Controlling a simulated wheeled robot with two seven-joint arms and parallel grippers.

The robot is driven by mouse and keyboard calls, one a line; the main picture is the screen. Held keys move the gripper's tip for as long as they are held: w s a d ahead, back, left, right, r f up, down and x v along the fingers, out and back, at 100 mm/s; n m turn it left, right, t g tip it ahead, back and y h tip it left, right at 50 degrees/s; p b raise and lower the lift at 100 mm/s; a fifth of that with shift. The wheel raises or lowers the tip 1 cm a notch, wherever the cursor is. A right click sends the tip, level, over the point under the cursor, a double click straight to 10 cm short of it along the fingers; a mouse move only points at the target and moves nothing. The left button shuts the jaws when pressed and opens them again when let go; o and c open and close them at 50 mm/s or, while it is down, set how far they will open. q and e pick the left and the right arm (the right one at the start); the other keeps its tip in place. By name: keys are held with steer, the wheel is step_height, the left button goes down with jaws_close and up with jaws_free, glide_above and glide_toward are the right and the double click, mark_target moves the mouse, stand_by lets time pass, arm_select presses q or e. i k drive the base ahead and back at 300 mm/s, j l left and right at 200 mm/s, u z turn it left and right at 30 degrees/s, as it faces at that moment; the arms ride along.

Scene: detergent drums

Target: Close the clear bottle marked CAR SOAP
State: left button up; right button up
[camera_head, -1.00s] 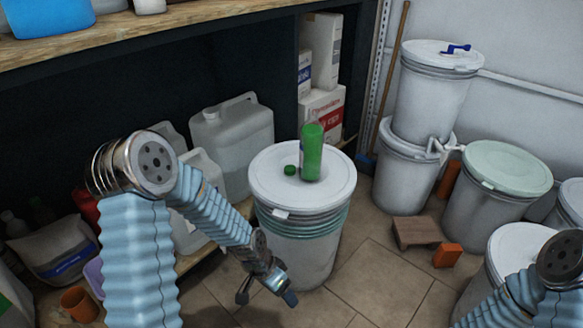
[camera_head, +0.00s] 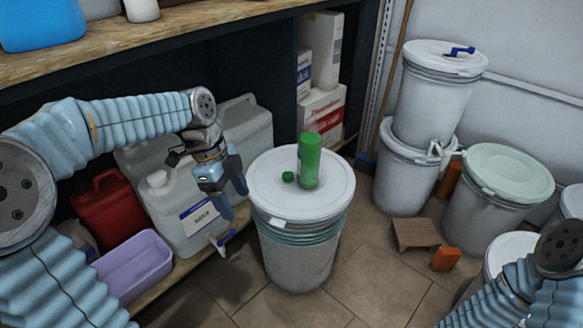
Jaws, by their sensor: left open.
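A green bottle (camera_head: 309,162) stands upright on the white lid of a drum (camera_head: 262,190). Its label is too small to read, and I cannot make out its mouth. A small green cap (camera_head: 288,177) lies on the lid just left of the bottle. My left gripper (camera_head: 235,203) is open and empty, left of the drum lid and apart from the cap and bottle, its fingers pointing down. My right arm shows at the lower right, but its gripper is out of view.
A white jug (camera_head: 172,205) with a tap stands behind my left gripper, near a red can (camera_head: 108,210) and a lilac tub (camera_head: 134,268). Stacked drums (camera_head: 432,95) stand at the right. A wooden stool (camera_head: 416,234) and an orange block (camera_head: 446,259) sit on the floor.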

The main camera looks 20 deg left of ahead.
mark_target(309, 151)
steer(key=i, duration=0.85)
